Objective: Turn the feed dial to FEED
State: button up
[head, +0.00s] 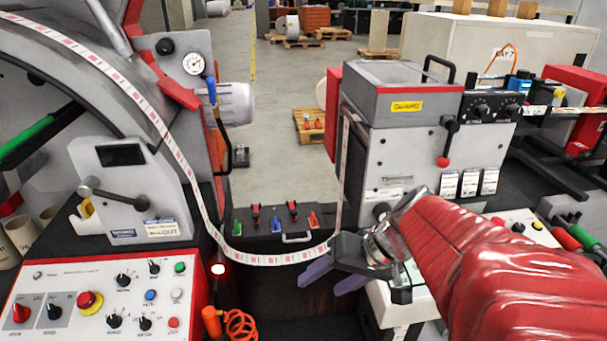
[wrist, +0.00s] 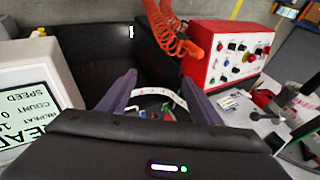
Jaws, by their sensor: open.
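The red-framed control panel (head: 98,300) is at the lower left in the head view, with several black knobs, a yellow-and-red stop button (head: 89,302) and coloured buttons. It also shows at the upper right in the wrist view (wrist: 228,52). Its labels are too small to read, so I cannot tell which knob is the feed dial or where it points. Two more black knobs (head: 482,111) sit on a dark box at the right. My gripper (head: 332,281) is open and empty, well to the right of the panel. Its two purple fingers show apart in the wrist view (wrist: 160,88).
A printed label web (head: 270,259) loops down close to my gripper. An orange coiled hose (head: 241,325) hangs beside the panel's right side. A white display (wrist: 35,100) is at left in the wrist view.

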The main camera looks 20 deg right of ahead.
jog(key=w+d+m+t+y, duration=0.1)
jog(key=w+d+m+t, duration=0.15)
jog(key=d, duration=0.35)
jog(key=m+t+h, duration=0.4)
jog(key=t+h, duration=0.1)
jog(key=t, duration=0.3)
send_near(384, 214)
jog(key=s, duration=0.1)
jog(key=s+d, duration=0.1)
jog(key=s, duration=0.2)
jog(key=shift+s+d+f, duration=0.1)
jog(key=shift+s+d, duration=0.2)
jog(key=shift+d, duration=0.05)
jog(key=shift+w, duration=0.1)
jog(key=shift+x, duration=6.8)
jog(key=shift+a, duration=0.15)
jog(key=c, duration=1.1)
